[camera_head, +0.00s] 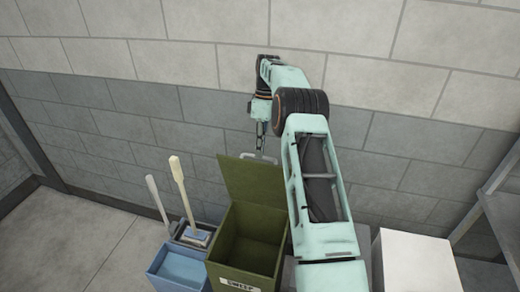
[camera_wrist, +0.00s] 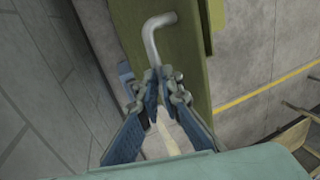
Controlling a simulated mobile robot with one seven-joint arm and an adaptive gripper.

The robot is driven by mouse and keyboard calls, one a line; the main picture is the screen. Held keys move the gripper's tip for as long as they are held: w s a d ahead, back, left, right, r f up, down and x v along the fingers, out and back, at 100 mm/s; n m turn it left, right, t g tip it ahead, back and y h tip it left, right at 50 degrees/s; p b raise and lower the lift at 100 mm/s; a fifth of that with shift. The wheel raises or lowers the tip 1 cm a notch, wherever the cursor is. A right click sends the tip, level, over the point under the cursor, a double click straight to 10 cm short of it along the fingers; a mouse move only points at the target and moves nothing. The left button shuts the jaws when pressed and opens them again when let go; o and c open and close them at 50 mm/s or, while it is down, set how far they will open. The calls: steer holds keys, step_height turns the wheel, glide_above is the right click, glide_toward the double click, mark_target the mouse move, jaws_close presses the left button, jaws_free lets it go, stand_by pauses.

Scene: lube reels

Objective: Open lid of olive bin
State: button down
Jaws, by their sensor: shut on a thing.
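The olive bin (camera_head: 239,252) stands against the block wall, and its inside shows from above. Its olive lid (camera_head: 251,181) is raised steeply at the back, near the wall. A light metal handle (camera_head: 266,158) sits at the lid's top edge. In the wrist view the lid (camera_wrist: 186,65) fills the top middle, with the bent grey handle (camera_wrist: 152,38) running down to my fingers. My gripper (camera_wrist: 160,88) is shut on this handle. In the head view my gripper (camera_head: 261,140) is above the lid, its fingertips small and partly unclear.
A blue mop bucket (camera_head: 178,268) with upright handles stands left of the bin. A white box (camera_head: 417,262) is to the right, beyond my arm, with a metal shelf (camera_head: 497,205) at the right edge. The wall is close behind the lid. Floor at left is clear.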

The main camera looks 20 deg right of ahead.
steer(key=shift+s+d+f, duration=0.1)
steer(key=shift+s+f, duration=0.05)
steer(key=shift+f, duration=0.4)
steer(key=shift+s+d+f, duration=0.1)
steer(key=shift+s+f, duration=0.05)
steer(key=shift+f, duration=0.4)
steer(key=c, duration=2)
jaws_free()
steer(key=shift+w+f, duration=0.15)
steer(key=shift+w, duration=0.05)
steer(key=r, duration=1.1)
steer(key=shift+a+r, duration=0.2)
steer(key=shift+a, duration=0.05)
steer(key=shift+f, duration=0.1)
